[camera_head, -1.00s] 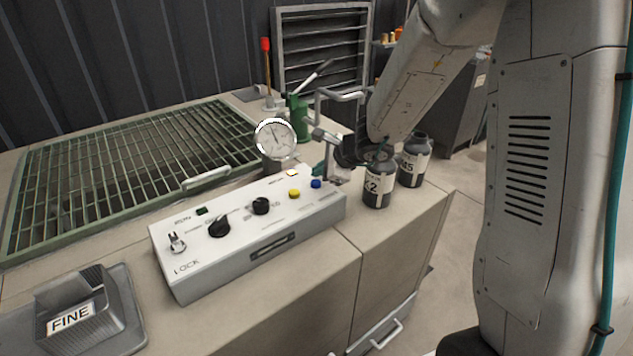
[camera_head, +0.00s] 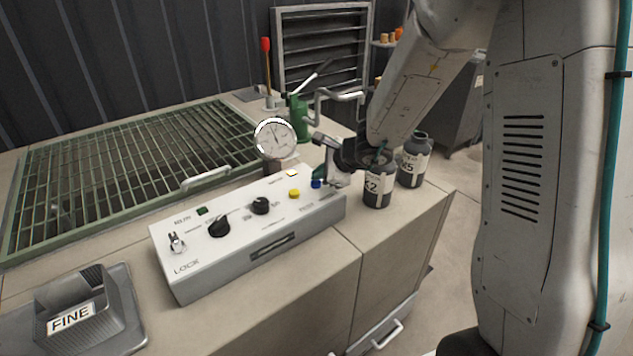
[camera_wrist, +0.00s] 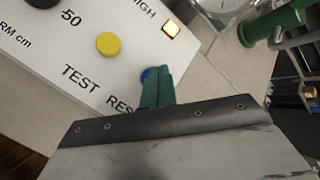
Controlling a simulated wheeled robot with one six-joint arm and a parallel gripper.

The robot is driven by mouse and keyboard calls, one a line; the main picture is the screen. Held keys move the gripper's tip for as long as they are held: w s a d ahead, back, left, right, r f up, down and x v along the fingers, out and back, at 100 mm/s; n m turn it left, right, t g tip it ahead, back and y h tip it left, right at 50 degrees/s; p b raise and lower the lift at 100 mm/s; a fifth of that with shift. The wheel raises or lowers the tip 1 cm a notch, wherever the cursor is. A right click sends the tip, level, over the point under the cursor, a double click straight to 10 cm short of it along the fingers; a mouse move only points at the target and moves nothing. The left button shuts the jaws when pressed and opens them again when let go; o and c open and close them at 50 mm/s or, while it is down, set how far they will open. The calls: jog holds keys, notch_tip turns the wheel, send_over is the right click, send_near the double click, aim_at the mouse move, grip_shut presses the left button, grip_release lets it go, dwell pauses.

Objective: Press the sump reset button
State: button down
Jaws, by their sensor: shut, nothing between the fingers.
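The white control box (camera_head: 232,246) sits on the counter, with a yellow button (camera_head: 294,193) and a blue button (camera_head: 316,184) near its right end. In the wrist view the yellow button (camera_wrist: 108,44) is above the printed word TEST, and the blue button (camera_wrist: 147,74) is beside a partly covered label starting RES. My gripper (camera_head: 318,177) is shut and empty, its teal fingertips at the blue button. In the wrist view the teal fingertips (camera_wrist: 156,82) cover most of that button. I cannot tell whether it is pushed in.
A lit amber indicator (camera_wrist: 171,30) is on the box. A round gauge (camera_head: 275,139) stands behind it. Dark bottles (camera_head: 377,187) (camera_head: 412,160) stand close to the right of my gripper.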

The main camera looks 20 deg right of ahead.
aim_at(320, 183)
jog(key=shift+f, duration=0.45)
dwell(0.3)
jog(key=shift+r, duration=0.95)
jog(key=shift+r, duration=2.5)
